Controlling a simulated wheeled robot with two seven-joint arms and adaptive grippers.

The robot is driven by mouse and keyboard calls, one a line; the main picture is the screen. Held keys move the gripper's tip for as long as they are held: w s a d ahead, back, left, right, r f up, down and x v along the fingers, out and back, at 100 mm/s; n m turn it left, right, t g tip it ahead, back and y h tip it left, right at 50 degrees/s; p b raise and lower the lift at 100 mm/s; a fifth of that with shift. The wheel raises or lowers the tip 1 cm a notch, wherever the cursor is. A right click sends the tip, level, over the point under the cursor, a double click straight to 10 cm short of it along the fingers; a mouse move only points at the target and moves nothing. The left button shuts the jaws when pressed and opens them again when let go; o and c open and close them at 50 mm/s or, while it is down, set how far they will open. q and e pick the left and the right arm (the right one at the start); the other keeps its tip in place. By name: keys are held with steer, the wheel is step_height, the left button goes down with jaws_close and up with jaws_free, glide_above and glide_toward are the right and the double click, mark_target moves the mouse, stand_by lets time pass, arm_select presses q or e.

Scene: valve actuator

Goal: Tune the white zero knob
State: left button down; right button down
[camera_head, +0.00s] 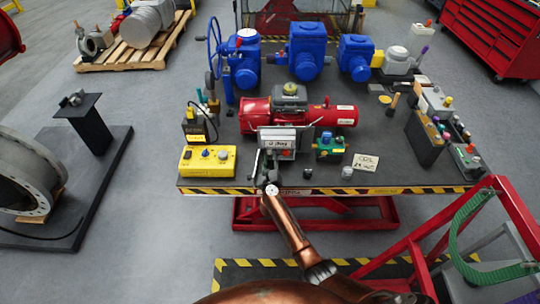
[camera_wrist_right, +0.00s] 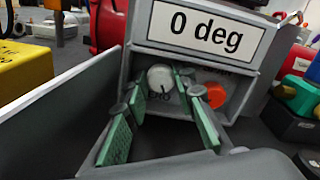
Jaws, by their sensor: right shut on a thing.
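The white zero knob (camera_wrist_right: 161,78) is on the front of a grey box, below a display (camera_wrist_right: 208,27) that reads "0 deg". An orange-red knob (camera_wrist_right: 214,95) sits just to its right. My right gripper (camera_wrist_right: 161,88) has its green-padded fingers on either side of the white knob, closed on it. In the head view my right gripper (camera_head: 267,167) reaches the grey box (camera_head: 279,143) from the front edge of the table; the knob cannot be made out there. My left gripper is not in view.
The box stands before a red actuator (camera_head: 345,115) on the dark table (camera_head: 340,187). A yellow control box (camera_head: 208,160) is to its left, a green device (camera_head: 329,147) to its right. Blue valve actuators (camera_head: 307,50) stand behind. The front right of the table has some free room.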

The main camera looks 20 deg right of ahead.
steer(key=shift+f, duration=0.15)
steer(key=c, duration=1.9)
jaws_free()
steer(key=shift+v, duration=3.8)
